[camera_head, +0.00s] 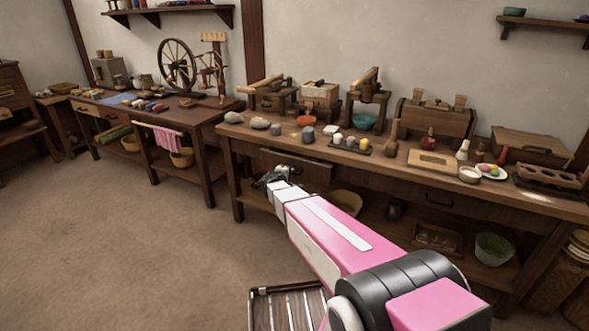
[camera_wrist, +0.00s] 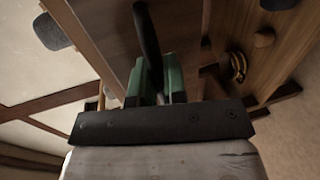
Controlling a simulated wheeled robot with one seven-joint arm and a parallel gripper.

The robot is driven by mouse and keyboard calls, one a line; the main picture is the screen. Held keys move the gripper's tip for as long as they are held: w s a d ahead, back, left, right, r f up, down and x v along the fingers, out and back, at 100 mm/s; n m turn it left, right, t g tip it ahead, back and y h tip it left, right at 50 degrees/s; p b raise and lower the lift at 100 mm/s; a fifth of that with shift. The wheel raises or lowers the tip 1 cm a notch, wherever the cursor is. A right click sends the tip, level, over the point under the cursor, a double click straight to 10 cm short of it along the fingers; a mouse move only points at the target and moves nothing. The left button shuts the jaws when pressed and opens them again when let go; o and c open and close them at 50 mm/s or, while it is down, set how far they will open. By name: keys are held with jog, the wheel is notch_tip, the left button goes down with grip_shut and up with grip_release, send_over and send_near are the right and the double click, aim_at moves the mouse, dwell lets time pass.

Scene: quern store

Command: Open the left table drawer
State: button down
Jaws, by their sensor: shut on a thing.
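The long wooden table (camera_head: 232,143) stands along the wall in the head view. Its left drawer (camera_head: 308,170) shows behind my gripper, and its front seems to stand a little out from the table; how far I cannot tell. My gripper (camera_head: 273,178) is at the left part of this drawer front. In the wrist view, my gripper's green fingers (camera_wrist: 159,72) are shut around a dark bar, the drawer handle (camera_wrist: 147,32). The right drawer's dark handle (camera_head: 440,197) is on a front that looks flush. My arm hides part of the table's lower shelf.
Stones, cups, a tray of small jars (camera_head: 350,146) and wooden tools crowd the tabletop. Baskets, one of them green (camera_head: 493,248), sit on the lower shelf. A second table with a spinning wheel (camera_head: 178,66) stands at left.

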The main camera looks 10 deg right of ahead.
jog(key=f+v, duration=0.1)
jog(key=v, duration=0.7)
jog(key=f+v, duration=0.2)
jog(key=v, duration=0.7)
jog(key=shift+s+a+f, duration=0.2)
jog(key=shift+s+f, duration=0.1)
jog(key=c, duration=1.2)
grip_release()
jog(key=v, duration=1)
jog(key=shift+s+a, duration=0.2)
jog(key=shift+s, duration=0.15)
jog(key=shift+r, duration=0.1)
